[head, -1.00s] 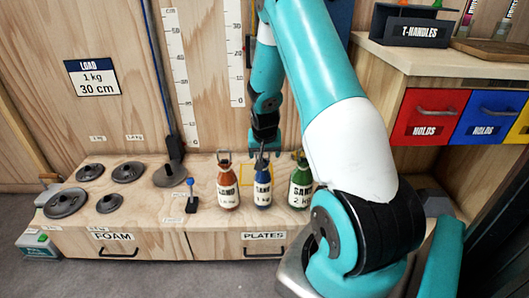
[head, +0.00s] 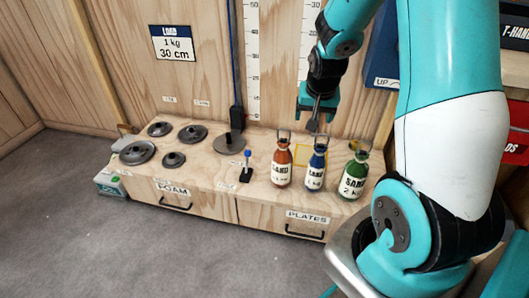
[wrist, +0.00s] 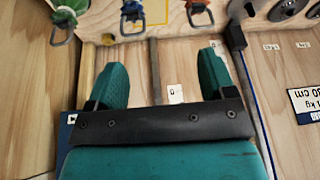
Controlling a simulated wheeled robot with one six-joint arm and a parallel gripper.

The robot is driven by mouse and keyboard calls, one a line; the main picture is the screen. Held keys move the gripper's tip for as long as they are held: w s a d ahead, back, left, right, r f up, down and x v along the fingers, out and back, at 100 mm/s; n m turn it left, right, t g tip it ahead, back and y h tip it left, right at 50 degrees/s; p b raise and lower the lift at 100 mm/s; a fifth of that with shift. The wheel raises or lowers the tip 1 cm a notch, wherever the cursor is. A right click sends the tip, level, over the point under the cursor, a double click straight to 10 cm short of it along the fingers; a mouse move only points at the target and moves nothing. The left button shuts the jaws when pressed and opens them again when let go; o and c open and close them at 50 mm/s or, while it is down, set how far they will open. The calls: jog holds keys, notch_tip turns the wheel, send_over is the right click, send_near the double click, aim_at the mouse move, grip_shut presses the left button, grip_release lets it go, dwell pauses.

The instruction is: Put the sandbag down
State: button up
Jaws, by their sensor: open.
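The blue sandbag (head: 317,170) stands upright on the wooden bench, between the red sandbag (head: 282,164) and the green sandbag (head: 353,177). Its metal handle loop points up. My gripper (head: 314,122) is open and empty, above and behind the blue bag and apart from it. In the wrist view, my gripper (wrist: 164,68) has nothing between its fingers. The blue bag (wrist: 132,12), the red bag (wrist: 198,12) and the green bag (wrist: 66,14) lie beyond the fingertips, partly cut off by the top edge. A yellow square outline (head: 326,152) is marked on the bench behind the blue bag.
Several dark weight plates (head: 138,152) lie on the left of the bench (head: 215,165). A small blue-topped stand (head: 246,172) is left of the red bag. The wall with printed scales is close behind my gripper. Grey floor is clear at lower left.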

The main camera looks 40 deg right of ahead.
jog(key=s+a+r+n+y, duration=0.25)
jog(key=a+r+n, duration=0.2)
jog(key=a, duration=0.65)
jog(key=s+a+r+n+y, duration=0.25)
jog(key=a+r+n, duration=0.2)
jog(key=a, duration=0.75)
jog(key=s+a+r+n+g, duration=0.1)
jog(key=s+a+r+n, duration=0.1)
jog(key=s+a, duration=0.3)
jog(key=s+a+r+n+g+y, duration=0.1)
jog(key=s+a+n, duration=0.3)
jog(key=s, duration=0.4)
jog(key=shift+s+a+r+n+g+y, duration=0.3)
jog(key=shift+s+a+r+g, duration=0.25)
jog(key=shift+r, duration=0.25)
jog(key=shift+w+d, duration=0.2)
jog(key=shift+d, duration=0.05)
